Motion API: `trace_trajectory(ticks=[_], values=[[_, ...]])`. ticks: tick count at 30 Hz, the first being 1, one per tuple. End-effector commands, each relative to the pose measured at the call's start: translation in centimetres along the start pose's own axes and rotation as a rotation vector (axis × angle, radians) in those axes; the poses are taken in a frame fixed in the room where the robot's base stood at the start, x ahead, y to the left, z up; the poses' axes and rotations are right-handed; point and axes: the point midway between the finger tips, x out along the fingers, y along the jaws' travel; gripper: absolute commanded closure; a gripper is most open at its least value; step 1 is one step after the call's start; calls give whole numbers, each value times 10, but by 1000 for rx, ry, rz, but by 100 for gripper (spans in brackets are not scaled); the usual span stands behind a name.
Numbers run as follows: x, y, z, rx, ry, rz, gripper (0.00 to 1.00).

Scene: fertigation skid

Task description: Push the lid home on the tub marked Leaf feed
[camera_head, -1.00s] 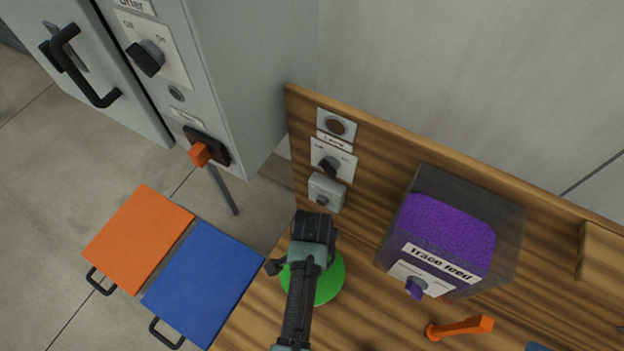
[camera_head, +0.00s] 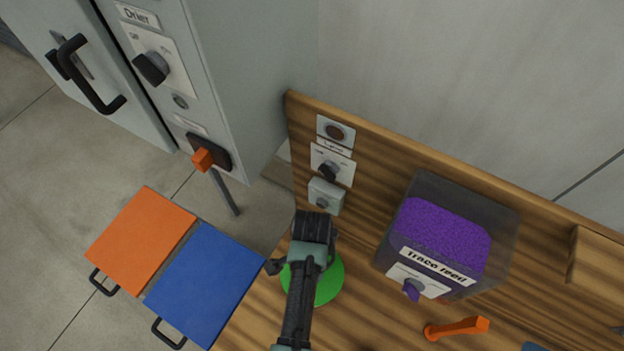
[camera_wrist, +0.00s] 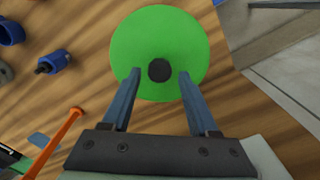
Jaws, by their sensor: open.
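A round green lid (camera_wrist: 160,25) with a small black knob (camera_wrist: 160,70) lies in the middle of the wrist view. In the head view the green lid (camera_head: 329,284) is partly hidden under my arm. My gripper (camera_wrist: 159,72) is open. In the wrist view its two fingers appear on either side of the knob, with gaps between. I cannot tell how high the fingertips are above the lid. The tub beneath the lid is hidden, and no Leaf feed label is in view.
A clear hopper labelled Trace feed (camera_head: 415,195) with purple contents stands right of my arm. An orange handle-like piece (camera_head: 455,328) lies near it. The wooden back panel (camera_head: 375,170) carries switches. Orange (camera_head: 140,235) and blue (camera_head: 205,285) panels lie left of the bench.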

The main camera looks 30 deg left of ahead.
Motion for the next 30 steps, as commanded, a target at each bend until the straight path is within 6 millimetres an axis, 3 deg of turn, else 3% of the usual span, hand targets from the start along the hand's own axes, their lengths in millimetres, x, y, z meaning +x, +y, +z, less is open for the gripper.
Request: trace_trajectory(ticks=[16,24,26,30], values=[[-27,0,0,0,1,-1,40],[-29,0,0,0,0,0,40],[-29,0,0,0,0,0,33],[-29,0,0,0,0,0,8]])
